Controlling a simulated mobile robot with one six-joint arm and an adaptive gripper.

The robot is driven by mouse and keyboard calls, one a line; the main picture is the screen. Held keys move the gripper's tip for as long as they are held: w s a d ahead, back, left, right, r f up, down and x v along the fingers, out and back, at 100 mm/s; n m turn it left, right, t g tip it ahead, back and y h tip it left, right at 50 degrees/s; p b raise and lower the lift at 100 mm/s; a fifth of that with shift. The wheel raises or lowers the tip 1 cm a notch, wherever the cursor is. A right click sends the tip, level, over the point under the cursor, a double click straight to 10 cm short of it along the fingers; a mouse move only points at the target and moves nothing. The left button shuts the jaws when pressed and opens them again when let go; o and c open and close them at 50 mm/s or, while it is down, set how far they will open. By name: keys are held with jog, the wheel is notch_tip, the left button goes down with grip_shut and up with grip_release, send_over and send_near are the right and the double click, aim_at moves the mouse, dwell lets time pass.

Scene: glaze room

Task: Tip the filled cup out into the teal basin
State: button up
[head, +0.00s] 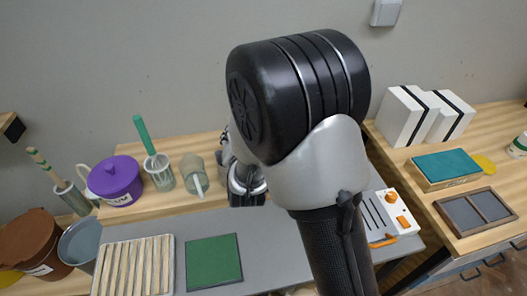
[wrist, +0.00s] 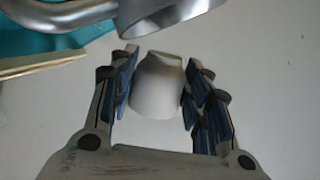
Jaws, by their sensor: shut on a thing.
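My gripper (wrist: 160,85) is shut on a white cup (wrist: 158,95), one finger on each side of it. The cup's contents do not show, and I cannot tell how far it is tilted. A teal surface (wrist: 40,42) at the upper left of the wrist view looks like part of the teal basin, cut off by the frame. The cup is apart from it in the picture. In the head view my arm hides the cup and fingertips, and no teal basin shows.
A grey metal pipe with a wide end (wrist: 165,14) crosses the wrist view's top, close above the cup. In the head view, a purple pot (head: 115,180), slatted rack (head: 132,266) and green mat (head: 214,262) are left. A teal-topped block (head: 447,167) and white boxes (head: 402,117) are right.

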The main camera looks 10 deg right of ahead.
jog(key=shift+d+r+m+y+p, duration=0.3)
jog(key=shift+d+m+y+p, duration=0.1)
jog(key=shift+m+p, duration=0.35)
dwell(0.3)
jog(key=shift+r+m+y+p, duration=0.4)
jog(key=shift+m+p, duration=0.4)
jog(key=shift+r+m+y+p, duration=0.35)
jog(key=shift+m+y+p, duration=0.05)
jog(key=shift+m+p, duration=0.35)
dwell(0.8)
jog(key=shift+d+r, duration=0.1)
jog(key=shift+r+m+p, duration=0.1)
jog(key=shift+m+p, duration=0.3)
jog(key=shift+p, duration=0.05)
jog(key=shift+d+f+m+y+b, duration=0.3)
jog(key=shift+d+f, duration=0.2)
jog(key=shift+f, duration=0.2)
jog(key=shift+d+f+m+y+b, duration=0.2)
jog(key=shift+d+f+m+b, duration=0.2)
jog(key=shift+f, duration=0.25)
jog(key=shift+r, duration=0.2)
jog(key=shift+m, duration=0.4)
